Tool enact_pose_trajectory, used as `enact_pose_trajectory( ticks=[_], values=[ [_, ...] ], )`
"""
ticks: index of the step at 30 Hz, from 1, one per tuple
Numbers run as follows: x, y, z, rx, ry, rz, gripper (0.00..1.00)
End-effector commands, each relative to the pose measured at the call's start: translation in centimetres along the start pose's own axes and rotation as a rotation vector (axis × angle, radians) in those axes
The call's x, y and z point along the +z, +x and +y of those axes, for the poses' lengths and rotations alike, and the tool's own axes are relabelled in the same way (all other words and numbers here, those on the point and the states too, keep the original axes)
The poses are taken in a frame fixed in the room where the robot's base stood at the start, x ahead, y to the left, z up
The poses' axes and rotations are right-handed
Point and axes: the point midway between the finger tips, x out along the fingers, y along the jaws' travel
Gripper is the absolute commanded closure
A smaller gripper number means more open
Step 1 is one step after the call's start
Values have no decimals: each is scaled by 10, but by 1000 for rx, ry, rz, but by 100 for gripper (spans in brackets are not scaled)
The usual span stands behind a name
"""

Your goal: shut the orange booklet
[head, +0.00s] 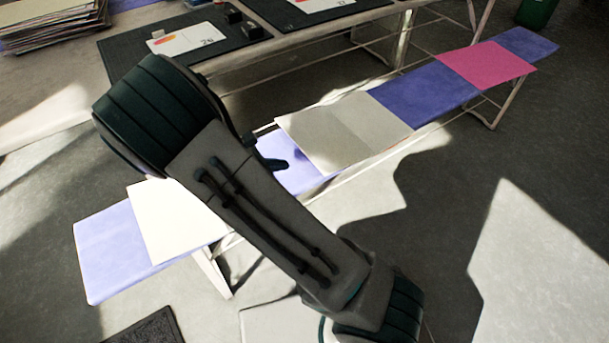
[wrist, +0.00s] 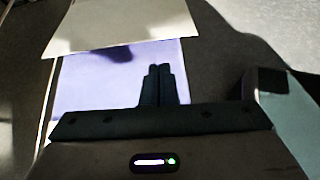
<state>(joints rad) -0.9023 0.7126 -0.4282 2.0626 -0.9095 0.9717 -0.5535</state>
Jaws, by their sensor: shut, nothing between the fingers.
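A booklet (head: 345,131) lies open on the purple bench in the head view, its cream inner pages up with a crease down the middle. A thin reddish edge shows along its near side; its cover is otherwise hidden. A cream page of it also shows at the top of the wrist view (wrist: 120,28). My gripper's dark fingers (wrist: 157,85) are together and empty over the bench, short of the page's near edge. In the head view the fingertips (head: 276,164) show just left of the booklet, past my arm.
The long purple bench (head: 105,245) runs diagonally. A white sheet (head: 165,225) lies left of my arm, partly hidden by it, and a pink sheet (head: 487,65) lies farther right. A table with dark mats (head: 125,55) stands behind. Floor at right is clear.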

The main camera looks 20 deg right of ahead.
Motion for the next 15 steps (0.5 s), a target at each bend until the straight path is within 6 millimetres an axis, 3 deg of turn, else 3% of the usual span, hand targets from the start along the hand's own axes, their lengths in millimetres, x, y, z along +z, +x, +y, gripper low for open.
enact_pose_trajectory(
  ticks=[1,7,15],
  values=[
    [-9,3,3,12,-22,-18,100],
    [-12,18,6,23,-46,-36,100],
    [-11,68,7,22,-42,-34,100]
  ],
)
